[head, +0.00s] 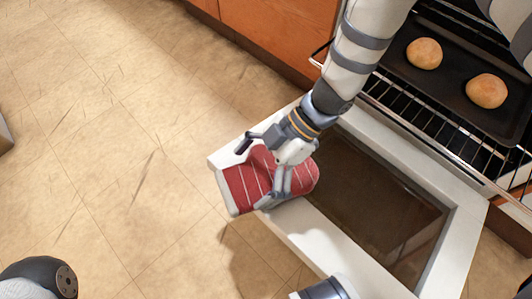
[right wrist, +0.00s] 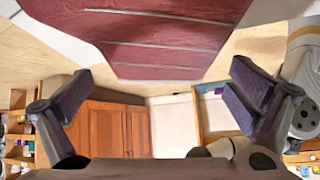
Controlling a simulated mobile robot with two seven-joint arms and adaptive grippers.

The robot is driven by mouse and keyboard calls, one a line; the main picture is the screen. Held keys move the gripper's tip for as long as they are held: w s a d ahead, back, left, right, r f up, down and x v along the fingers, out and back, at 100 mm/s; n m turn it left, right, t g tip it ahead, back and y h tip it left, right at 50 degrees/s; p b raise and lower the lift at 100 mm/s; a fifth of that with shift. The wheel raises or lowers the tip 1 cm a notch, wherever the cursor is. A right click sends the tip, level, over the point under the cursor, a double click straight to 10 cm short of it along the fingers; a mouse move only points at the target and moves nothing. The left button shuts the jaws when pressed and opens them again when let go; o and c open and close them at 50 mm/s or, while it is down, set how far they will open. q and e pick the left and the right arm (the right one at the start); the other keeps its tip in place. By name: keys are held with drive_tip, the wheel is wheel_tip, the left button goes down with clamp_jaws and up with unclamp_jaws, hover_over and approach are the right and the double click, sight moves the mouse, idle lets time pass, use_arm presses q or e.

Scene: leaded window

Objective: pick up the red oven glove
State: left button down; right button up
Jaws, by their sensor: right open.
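The red oven glove (head: 250,179), with pale stripes and a pale cuff, lies on the near left corner of the lowered oven door (head: 342,245). Its cuff end sticks out past the door's edge. My right gripper (head: 254,173) is over the glove, fingers apart, and hides part of it. In the right wrist view the glove (right wrist: 150,38) fills the top middle, beyond the two spread fingers of my right gripper (right wrist: 160,94). Nothing is between the fingertips there. Whether a finger touches the glove I cannot tell. My left gripper is not in view.
The oven is open, with a dark baking tray (head: 448,84) of bread rolls (head: 487,91) on a wire rack (head: 425,123). Orange-brown wooden cabinets (head: 275,30) stand left of the oven. The tiled floor (head: 100,140) to the left is largely clear.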

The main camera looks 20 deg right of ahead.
sight(248, 185)
drive_tip(key=b+x, duration=0.1)
drive_tip(key=x, duration=0.3)
drive_tip(key=c, duration=1)
drive_tip(key=shift+o, duration=0.2)
drive_tip(key=shift+s+d, duration=0.2)
drive_tip(key=shift+d, duration=0.1)
drive_tip(key=shift+s+d, duration=0.1)
drive_tip(key=shift+d, duration=0.15)
drive_tip(key=o, duration=1)
drive_tip(key=shift+c, duration=0.2)
